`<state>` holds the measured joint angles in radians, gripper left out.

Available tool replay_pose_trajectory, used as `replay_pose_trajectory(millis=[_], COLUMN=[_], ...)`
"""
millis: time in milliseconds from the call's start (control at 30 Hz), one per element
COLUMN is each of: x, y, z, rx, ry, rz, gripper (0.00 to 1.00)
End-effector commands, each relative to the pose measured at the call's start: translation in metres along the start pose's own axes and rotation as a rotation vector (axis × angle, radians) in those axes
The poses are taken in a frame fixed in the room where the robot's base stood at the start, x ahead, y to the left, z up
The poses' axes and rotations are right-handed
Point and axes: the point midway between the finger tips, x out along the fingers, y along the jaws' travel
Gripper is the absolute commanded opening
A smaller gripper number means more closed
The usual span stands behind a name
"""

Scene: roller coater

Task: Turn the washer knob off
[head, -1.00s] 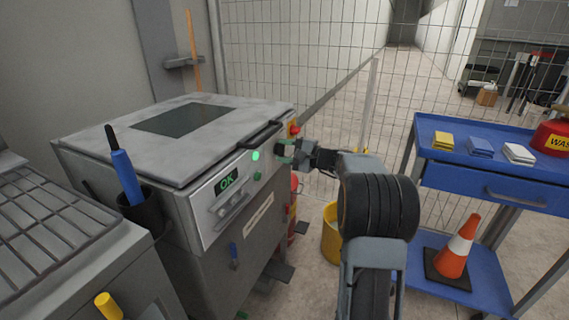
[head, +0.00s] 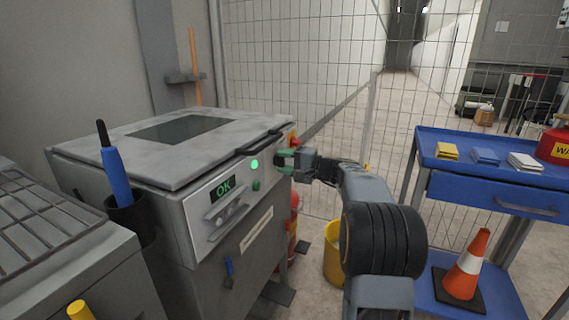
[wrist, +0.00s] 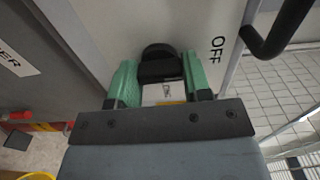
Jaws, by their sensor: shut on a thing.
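The washer knob (wrist: 158,64) is a round black knob on the grey panel in the wrist view. It sits between the two green fingers of my gripper (wrist: 162,78), which are shut on it. The word OFF (wrist: 217,50) is printed to the right of the knob. Where the knob points is hard to tell. In the head view my gripper (head: 284,161) reaches the right end of the washer's front panel, and hides the knob there. The washer (head: 167,145) is a grey box with a lit green OK display (head: 223,188) and a green lamp (head: 254,165).
A red and yellow switch (head: 293,139) is just above my gripper. A black handle (head: 267,136) runs along the lid. A yellow bucket (head: 333,258) and red extinguisher (head: 294,220) stand below. A blue cart (head: 478,187) with an orange cone (head: 467,266) is at the right.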

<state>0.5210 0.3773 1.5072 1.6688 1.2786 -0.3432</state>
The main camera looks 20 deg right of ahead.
Motion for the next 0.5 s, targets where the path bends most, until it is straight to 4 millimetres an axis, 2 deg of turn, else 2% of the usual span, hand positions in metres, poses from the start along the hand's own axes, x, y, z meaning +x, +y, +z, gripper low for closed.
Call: replay_pose_trajectory(millis=[133,167,400,500], x=[-0.0001,-0.0001,0.0001,0.0002], y=[0.0014,0.0014,0.0008,0.0006], z=[0.0004,0.0004,0.0003,0.0003], rx=[-0.001,-0.001,-0.001,0.0], ry=[-0.002,-0.002,-0.001,-0.001], rz=[0.003,0.003,0.002,0.001], gripper=[0.21,0.46,0.69,0.7])
